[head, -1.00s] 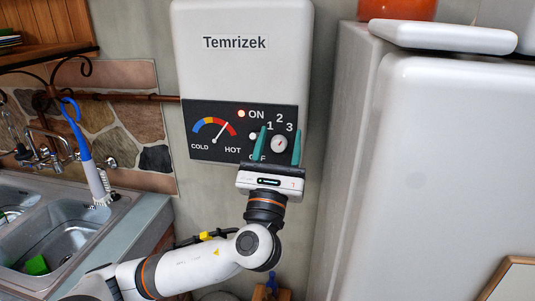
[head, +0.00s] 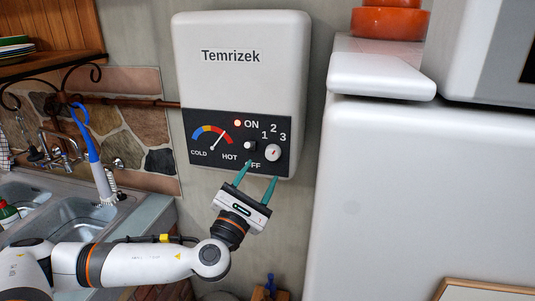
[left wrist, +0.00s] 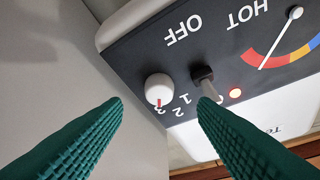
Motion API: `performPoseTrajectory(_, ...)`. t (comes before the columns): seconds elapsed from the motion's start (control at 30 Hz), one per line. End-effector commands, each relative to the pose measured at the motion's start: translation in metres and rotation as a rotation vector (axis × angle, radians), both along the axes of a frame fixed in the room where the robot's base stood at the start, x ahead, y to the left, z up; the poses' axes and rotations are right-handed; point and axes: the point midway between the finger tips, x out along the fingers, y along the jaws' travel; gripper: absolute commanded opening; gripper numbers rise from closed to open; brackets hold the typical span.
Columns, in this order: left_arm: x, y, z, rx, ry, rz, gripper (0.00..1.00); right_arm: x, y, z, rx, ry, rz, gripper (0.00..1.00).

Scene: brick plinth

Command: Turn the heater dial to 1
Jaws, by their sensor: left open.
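The white heater (head: 240,85), marked Temrizek, hangs on the wall with a dark control panel along its bottom. Its round white dial (head: 272,152) sits at the panel's right, below the numbers 1, 2 and 3. In the left wrist view the dial (left wrist: 158,88) shows a red mark pointing towards the 3. My left gripper (head: 262,170) is open, with green fingers pointing up at the panel just below the dial. In the left wrist view the dial appears between and beyond the fingertips (left wrist: 160,100), with nothing held. My right gripper is out of view.
A small toggle switch (head: 250,145) lies left of the dial, close to one finger in the left wrist view. The red ON light (head: 238,123) is lit. A white fridge (head: 420,190) stands close on the right. A sink (head: 85,220) is at the left.

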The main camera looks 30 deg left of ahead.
Motion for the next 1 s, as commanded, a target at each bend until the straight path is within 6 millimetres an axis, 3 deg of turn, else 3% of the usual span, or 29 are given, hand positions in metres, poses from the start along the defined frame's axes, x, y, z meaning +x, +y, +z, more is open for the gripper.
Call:
performPoseTrajectory(0.1, 0.022, 0.001, 0.012, 0.000, -0.002, 0.001, 0.53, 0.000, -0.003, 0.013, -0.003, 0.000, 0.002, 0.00)
performPoseTrajectory(0.3, 0.045, 0.002, 0.018, -0.001, -0.001, 0.000, 0.53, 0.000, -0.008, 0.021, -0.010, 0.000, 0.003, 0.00)
performPoseTrajectory(0.7, 0.051, 0.003, 0.018, -0.001, 0.000, -0.001, 0.53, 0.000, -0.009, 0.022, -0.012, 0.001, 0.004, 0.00)
performPoseTrajectory(0.97, 0.051, 0.003, 0.018, 0.000, 0.000, 0.000, 0.11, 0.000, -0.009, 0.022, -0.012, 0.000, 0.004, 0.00)
performPoseTrajectory(1.0, 0.051, 0.003, 0.018, 0.000, 0.000, 0.000, 0.10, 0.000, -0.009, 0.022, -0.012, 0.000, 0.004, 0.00)
